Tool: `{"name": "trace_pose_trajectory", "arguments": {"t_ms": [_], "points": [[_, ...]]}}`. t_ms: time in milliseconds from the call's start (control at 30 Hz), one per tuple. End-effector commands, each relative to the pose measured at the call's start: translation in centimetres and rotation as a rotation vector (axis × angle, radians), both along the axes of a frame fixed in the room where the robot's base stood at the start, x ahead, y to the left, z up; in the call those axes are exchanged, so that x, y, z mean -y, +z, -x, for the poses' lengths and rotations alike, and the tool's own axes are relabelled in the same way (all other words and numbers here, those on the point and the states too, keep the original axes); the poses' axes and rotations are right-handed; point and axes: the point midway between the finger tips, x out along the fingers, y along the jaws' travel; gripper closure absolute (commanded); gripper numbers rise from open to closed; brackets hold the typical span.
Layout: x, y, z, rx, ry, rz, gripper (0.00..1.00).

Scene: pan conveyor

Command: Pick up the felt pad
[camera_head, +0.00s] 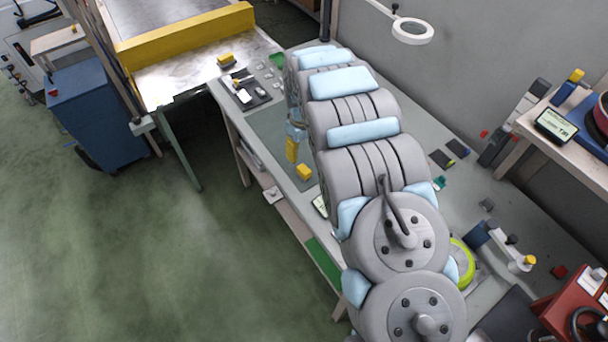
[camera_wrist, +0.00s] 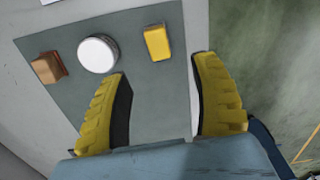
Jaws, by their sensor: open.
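In the wrist view, a white round piece (camera_wrist: 98,54) lies on a grey-green mat (camera_wrist: 150,95), between a brown block (camera_wrist: 47,67) and a yellow block (camera_wrist: 157,42). I cannot tell for certain which thing is the felt pad; the white round piece looks most like it. My gripper (camera_wrist: 161,70) is open and empty, with yellow ribbed fingers. The white piece lies ahead and left of the left finger; the yellow block lies ahead of the gap. In the head view, my gripper (camera_head: 291,150) hangs over the mat (camera_head: 268,124), near the yellow block (camera_head: 304,172); my arm hides the white piece.
The workbench (camera_head: 232,112) carries a dark tray with small items (camera_head: 246,90) at its far end. A yellow-edged conveyor (camera_head: 185,35) stands beyond it. A ring lamp (camera_head: 412,30) and a wall stand to the right. Green floor is open at left.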

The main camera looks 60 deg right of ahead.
Motion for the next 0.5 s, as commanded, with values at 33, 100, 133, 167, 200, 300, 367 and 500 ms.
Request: {"name": "trace_pose_trajectory", "arguments": {"t_ms": [33,100,133,167,200,300,367,500], "points": [[0.0,-0.6,0.0,0.001,0.0,0.0,0.37],[0.1,-1.5,0.0,0.001,0.001,0.002,0.37],[0.1,-1.9,0.0,0.0,0.001,0.001,0.37],[0.0,-2.3,0.0,0.001,0.002,0.0,0.37],[0.0,-2.8,0.0,0.0,0.002,0.0,0.37],[0.0,-3.9,0.1,0.0,0.001,0.0,0.37],[0.1,-4.5,0.1,0.0,0.001,0.001,0.37],[0.0,-5.3,0.0,0.001,0.001,0.002,0.37]]}}
